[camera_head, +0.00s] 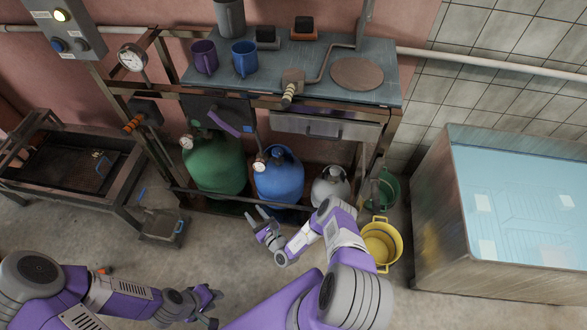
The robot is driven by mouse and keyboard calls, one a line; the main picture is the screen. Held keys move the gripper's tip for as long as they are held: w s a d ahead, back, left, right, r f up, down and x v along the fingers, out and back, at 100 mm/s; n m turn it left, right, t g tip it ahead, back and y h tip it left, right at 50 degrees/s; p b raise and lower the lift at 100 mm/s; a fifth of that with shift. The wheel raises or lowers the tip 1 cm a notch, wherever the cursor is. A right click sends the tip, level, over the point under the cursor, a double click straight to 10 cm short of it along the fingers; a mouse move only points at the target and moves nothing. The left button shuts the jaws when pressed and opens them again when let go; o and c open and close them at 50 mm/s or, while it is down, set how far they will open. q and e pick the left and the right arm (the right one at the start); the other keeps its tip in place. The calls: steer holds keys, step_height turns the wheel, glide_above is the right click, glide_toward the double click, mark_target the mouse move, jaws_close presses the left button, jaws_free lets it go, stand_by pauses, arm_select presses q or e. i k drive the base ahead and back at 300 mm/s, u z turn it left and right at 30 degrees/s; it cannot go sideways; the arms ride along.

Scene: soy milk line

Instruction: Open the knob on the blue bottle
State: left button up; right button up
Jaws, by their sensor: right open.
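The blue bottle (283,184) stands on the floor under the workbench, between a green bottle (214,166) and a smaller grey bottle (331,186). Its knob (281,152) is at the top, small and hard to make out, with a round gauge (260,166) at its left. My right gripper (256,216) is open and empty, in front of the lower part of the blue bottle and below the knob. I cannot tell whether it touches the bottle. My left gripper (215,308) is low in the picture, apart from the bottles, with its fingers spread and nothing between them.
The workbench (300,68) and its lower frame rail are above and around the bottles. A yellow bucket (381,243) and a green bucket (383,188) stand to the right, then a large water tank (440,245). A metal tray stand (70,170) is at left.

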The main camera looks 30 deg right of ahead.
mark_target(278, 152)
steer(key=u, duration=0.65)
steer(key=i, duration=0.55)
steer(key=z, duration=1.55)
steer(key=i, duration=0.5)
